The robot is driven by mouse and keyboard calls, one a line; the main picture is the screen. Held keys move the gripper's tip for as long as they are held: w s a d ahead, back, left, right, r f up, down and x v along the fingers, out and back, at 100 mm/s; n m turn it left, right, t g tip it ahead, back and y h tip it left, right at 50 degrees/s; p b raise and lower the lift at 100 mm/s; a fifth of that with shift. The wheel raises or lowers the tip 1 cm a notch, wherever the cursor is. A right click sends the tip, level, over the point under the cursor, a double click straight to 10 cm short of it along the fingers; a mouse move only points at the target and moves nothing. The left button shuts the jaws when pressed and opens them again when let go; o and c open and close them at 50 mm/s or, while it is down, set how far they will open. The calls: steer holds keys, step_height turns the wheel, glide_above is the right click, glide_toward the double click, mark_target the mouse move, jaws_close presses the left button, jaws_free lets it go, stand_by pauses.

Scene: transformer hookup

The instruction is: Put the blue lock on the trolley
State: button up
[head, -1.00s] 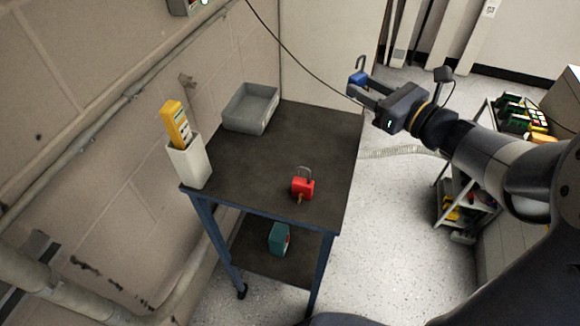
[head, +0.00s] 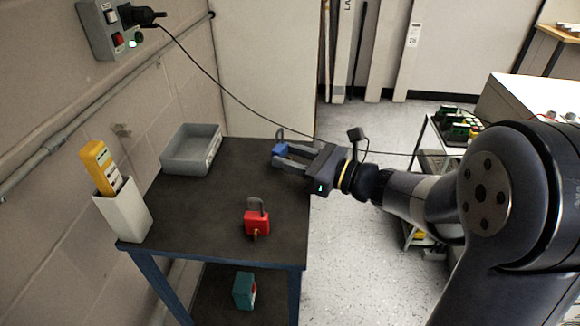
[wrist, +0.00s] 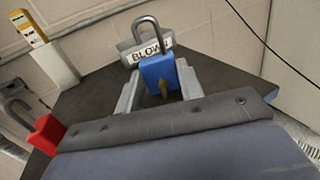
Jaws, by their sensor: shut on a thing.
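The blue lock (head: 281,149) is a padlock with a grey shackle, held upright between the fingers of my gripper (head: 284,158). My gripper is shut on it, over the right part of the trolley (head: 225,200), a dark-topped table with blue legs. In the wrist view the blue lock (wrist: 159,73) shows its shackle up and a brass key at its front. I cannot tell how far its bottom is above the top. The red lock (head: 257,221) stands near the trolley's front edge, and it also shows at the left of the wrist view (wrist: 46,134).
A grey tray (head: 178,165) sits at the trolley's back left. A white holder (head: 124,214) with a yellow meter (head: 100,166) stands at the left edge. A teal box (head: 244,290) is on the lower shelf. A cable hangs behind my gripper. The trolley's middle is clear.

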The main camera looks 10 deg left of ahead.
steer(key=shift+f, duration=0.95)
steer(key=shift+f, duration=0.1)
steer(key=o, duration=1.1)
steer(key=shift+f, duration=0.1)
steer(key=shift+r, duration=0.25)
steer(key=p+v, duration=0.1)
steer(key=v, duration=1.1)
